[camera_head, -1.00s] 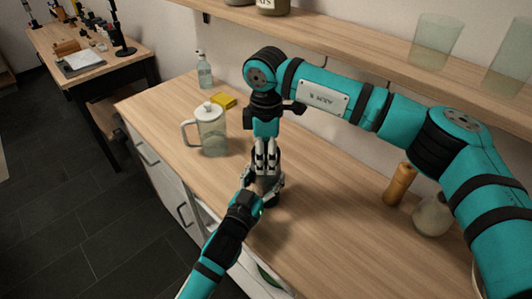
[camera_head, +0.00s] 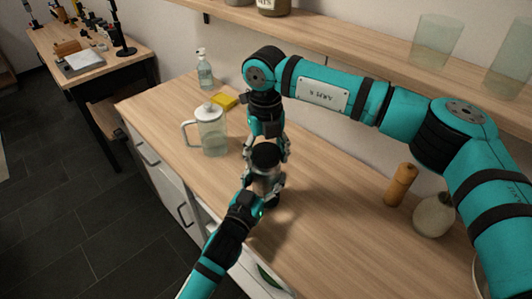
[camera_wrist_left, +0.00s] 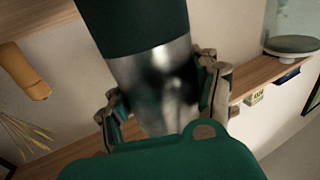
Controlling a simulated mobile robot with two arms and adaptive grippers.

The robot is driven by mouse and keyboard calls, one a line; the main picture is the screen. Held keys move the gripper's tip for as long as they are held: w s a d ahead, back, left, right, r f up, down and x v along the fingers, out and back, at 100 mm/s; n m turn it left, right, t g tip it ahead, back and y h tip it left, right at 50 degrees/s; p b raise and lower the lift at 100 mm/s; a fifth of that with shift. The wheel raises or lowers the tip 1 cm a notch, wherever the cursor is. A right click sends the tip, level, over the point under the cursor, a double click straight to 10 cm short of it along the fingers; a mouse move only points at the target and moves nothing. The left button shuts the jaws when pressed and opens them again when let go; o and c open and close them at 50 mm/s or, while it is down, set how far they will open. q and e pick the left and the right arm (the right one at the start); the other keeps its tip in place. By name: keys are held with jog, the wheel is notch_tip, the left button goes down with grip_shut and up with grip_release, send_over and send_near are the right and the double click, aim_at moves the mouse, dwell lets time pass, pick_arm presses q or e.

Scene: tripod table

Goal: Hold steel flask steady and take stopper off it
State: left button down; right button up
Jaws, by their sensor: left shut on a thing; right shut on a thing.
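The steel flask (camera_head: 265,184) stands upright on the counter, partly hidden by my left gripper. A dark stopper (camera_head: 266,157) is at its top. My left gripper (camera_head: 263,190) is shut on the flask from the front. In the left wrist view its fingers (camera_wrist_left: 163,98) lie on both sides of the shiny flask (camera_wrist_left: 155,82), and the dark stopper (camera_wrist_left: 132,25) adjoins the steel. My right gripper (camera_head: 268,150) points down from above and is shut on the stopper, one finger on each side. I see no clear gap between stopper and flask.
A lidded glass jug (camera_head: 211,135), a yellow sponge (camera_head: 223,102) and a clear bottle (camera_head: 204,70) stand at the back left. A wooden mill (camera_head: 400,185) and a pale rounded vase (camera_head: 433,215) stand at the right. A shelf (camera_head: 360,38) runs above. The counter between is clear.

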jog(key=n, duration=0.4)
jog(key=shift+n, duration=0.4)
jog(key=n, duration=0.7)
jog(key=shift+r, duration=0.1)
jog(key=n, duration=0.4)
jog(key=shift+n, duration=0.4)
jog(key=n, duration=0.4)
jog(key=shift+n, duration=0.4)
jog(key=n, duration=0.4)
jog(key=shift+n, duration=0.3)
jog(key=n, duration=0.4)
jog(key=shift+n, duration=0.3)
jog(key=n, duration=0.4)
jog(key=shift+n, duration=0.4)
jog(key=n, duration=0.5)
